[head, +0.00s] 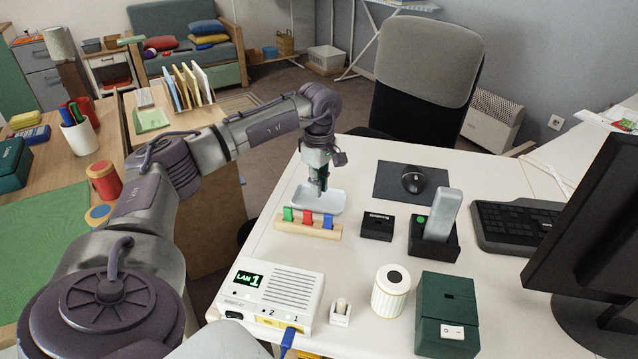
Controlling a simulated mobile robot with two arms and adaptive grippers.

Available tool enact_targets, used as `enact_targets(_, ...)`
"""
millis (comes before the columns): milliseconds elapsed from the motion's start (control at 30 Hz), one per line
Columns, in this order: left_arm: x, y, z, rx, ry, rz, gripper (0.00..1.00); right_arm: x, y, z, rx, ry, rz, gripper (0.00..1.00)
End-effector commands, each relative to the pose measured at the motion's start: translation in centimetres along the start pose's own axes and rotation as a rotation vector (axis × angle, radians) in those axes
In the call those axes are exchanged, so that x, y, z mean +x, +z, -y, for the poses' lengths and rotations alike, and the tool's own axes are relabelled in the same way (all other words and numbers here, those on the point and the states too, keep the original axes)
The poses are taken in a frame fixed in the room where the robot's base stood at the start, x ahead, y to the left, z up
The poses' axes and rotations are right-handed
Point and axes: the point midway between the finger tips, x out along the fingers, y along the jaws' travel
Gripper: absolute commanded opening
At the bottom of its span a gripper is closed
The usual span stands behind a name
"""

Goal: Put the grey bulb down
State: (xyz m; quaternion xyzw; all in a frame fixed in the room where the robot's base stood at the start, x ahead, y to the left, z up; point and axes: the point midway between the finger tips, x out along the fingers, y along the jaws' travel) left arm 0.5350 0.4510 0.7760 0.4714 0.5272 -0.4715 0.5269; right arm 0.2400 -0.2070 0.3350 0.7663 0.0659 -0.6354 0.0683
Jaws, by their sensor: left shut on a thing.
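My left gripper (320,186) reaches in from the left and points down over the pale blue-white tray (335,203) on the white desk. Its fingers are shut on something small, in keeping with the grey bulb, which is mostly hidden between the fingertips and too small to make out. I cannot tell whether it touches the tray floor. My right gripper is not in view.
In front of the tray stands a wooden rack (308,229) with coloured pieces. A black box (377,226), a dark dock (434,241) and a mouse pad (399,190) lie to the right. The LAN box (290,288) is nearer. Desk beyond the tray is clear.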

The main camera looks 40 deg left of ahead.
Motion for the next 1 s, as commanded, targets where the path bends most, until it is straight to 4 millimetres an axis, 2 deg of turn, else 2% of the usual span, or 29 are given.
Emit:
enact_targets(367, 0.9, 0.0, 0.0, 0.0, 0.0, 0.0, 0.0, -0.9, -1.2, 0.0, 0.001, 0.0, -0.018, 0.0)
enact_targets(400, 0.9, 0.0, 0.0, 0.0, 0.0, 0.0, 0.2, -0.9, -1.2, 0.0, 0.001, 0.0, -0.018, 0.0)
enact_targets(500, 0.9, 0.0, 0.0, 0.0, 0.0, 0.0, 0.37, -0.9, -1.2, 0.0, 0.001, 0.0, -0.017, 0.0)
enact_targets(533, 0.9, 0.0, 0.0, 0.0, 0.0, 0.0, 0.39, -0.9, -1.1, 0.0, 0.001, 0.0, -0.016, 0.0)
enact_targets(833, 0.7, 0.0, 0.0, 0.0, 0.001, 0.0, 0.39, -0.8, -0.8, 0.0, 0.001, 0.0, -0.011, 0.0)
enact_targets(900, 0.1, 0.0, 0.0, 0.0, 0.001, 0.0, 0.39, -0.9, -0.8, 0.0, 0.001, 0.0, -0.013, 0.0)
enact_targets(1000, -1.2, 0.0, -0.1, -0.001, 0.003, 0.0, 0.39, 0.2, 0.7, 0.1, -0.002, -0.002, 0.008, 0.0)
